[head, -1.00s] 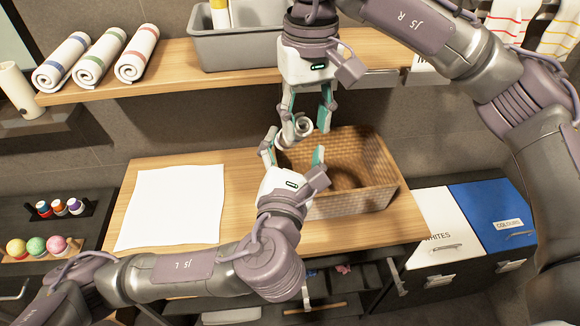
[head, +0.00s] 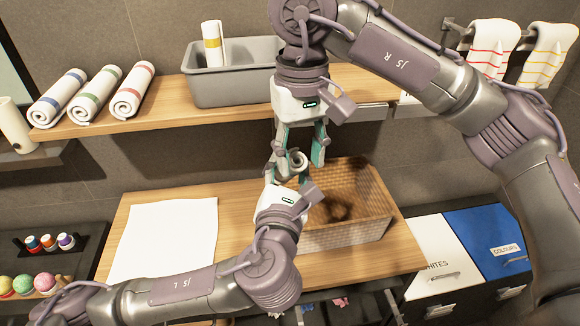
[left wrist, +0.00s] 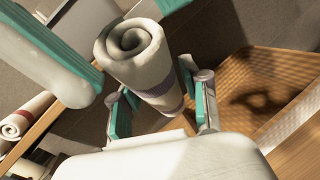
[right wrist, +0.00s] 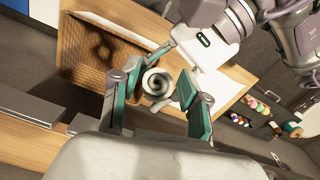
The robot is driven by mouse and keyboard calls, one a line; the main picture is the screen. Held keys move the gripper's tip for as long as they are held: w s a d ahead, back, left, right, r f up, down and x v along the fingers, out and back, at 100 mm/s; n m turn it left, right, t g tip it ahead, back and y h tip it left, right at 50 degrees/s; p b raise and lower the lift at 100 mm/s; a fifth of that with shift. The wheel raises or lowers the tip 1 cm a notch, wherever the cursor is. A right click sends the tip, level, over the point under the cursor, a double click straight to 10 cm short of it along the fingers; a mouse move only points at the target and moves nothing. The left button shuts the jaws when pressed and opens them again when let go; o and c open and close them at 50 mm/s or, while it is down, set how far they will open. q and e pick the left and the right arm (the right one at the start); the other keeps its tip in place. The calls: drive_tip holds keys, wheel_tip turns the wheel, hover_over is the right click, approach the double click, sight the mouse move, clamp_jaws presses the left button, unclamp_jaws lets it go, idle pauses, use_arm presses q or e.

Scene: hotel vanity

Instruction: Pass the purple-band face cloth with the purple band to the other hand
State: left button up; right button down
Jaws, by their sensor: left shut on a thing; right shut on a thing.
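The rolled white face cloth (head: 297,160) is held above the vanity, between my two grippers. In the left wrist view, its spiral end and purple band (left wrist: 170,108) show. My right gripper (head: 298,150) comes down from above and is shut on the cloth; in the right wrist view the cloth's round end (right wrist: 158,84) is between its teal pads. My left gripper (head: 287,173) comes up from below and is also shut on the cloth, with its fingers on either side of the lower part near the band. The fingers hide part of the cloth in the head view.
A wicker basket (head: 345,237) stands on the wooden counter just right of the grippers. A white mat (head: 160,240) lies to the left. The shelf above holds several rolled cloths (head: 95,95) and a grey bin (head: 235,90). Laundry hampers (head: 487,225) stand at the right.

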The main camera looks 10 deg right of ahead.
drive_tip(key=c, duration=0.5)
unclamp_jaws()
drive_tip(key=shift+a, duration=0.2)
